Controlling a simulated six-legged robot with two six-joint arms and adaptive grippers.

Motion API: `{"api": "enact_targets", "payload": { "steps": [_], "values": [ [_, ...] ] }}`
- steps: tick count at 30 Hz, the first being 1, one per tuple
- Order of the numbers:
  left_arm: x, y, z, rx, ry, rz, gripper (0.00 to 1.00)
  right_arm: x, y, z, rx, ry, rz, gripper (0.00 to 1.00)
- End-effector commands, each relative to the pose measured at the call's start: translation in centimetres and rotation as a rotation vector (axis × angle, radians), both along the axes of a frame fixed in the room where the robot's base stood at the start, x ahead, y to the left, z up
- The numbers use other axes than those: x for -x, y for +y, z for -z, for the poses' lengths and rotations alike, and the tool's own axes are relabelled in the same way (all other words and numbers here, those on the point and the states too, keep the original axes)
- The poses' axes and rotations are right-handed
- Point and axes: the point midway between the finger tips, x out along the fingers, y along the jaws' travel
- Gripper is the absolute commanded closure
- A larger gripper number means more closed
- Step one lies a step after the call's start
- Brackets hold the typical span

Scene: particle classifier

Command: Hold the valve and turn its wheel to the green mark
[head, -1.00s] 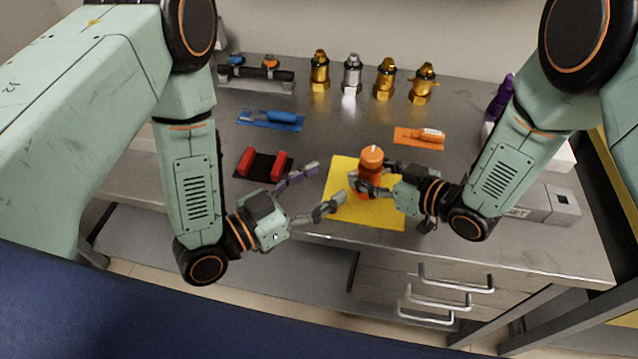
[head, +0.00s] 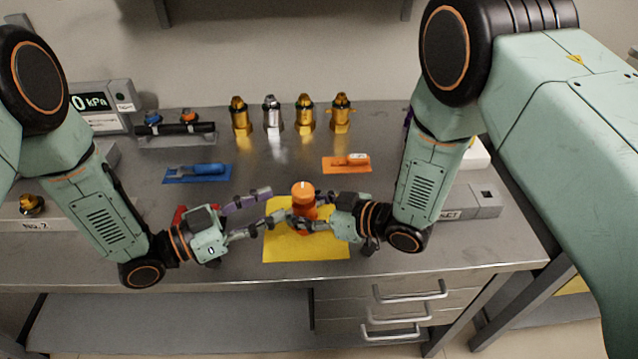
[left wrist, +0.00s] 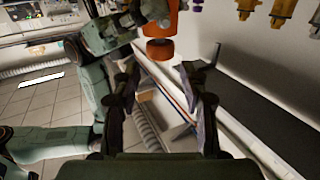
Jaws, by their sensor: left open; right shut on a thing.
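The orange valve (head: 303,203) stands above the yellow mat (head: 300,247) in the head view, its round orange wheel on top with a short white mark. My right gripper (head: 304,222) is shut on the valve's lower part from the right. My left gripper (head: 272,206) is open on the valve's left, its fingertips close to it; I cannot tell whether they touch. In the left wrist view, the orange wheel (left wrist: 159,49) lies beyond the open left fingers (left wrist: 163,78), roughly between them. I cannot make out a green mark.
Several brass and silver fittings (head: 272,115) stand along the back. A kPa display (head: 100,104) stands at back left, a grey box (head: 478,203) at right. The front strip of the table is clear.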

Motion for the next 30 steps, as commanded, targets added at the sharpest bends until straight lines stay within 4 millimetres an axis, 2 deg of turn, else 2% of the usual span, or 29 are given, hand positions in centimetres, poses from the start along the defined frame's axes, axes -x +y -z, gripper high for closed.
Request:
{"api": "enact_targets", "payload": {
  "steps": [5,18,24,30],
  "values": [
    [-0.8,-2.0,0.0,-0.001,0.0,0.005,0.56,0.0,0.0,0.0,0.001,0.001,0.0,1.0],
    [-4.2,-8.5,0.0,0.002,-0.001,0.002,0.56,0.0,0.0,0.0,0.001,0.001,0.0,1.0],
    [-5.1,-10.1,0.0,0.002,0.0,-0.002,0.56,0.0,0.0,0.0,0.001,0.0,0.001,1.0],
    [-5.3,-10.4,0.0,0.002,0.0,-0.003,0.56,0.0,0.0,0.0,0.001,0.0,0.001,1.0]
  ]
}}
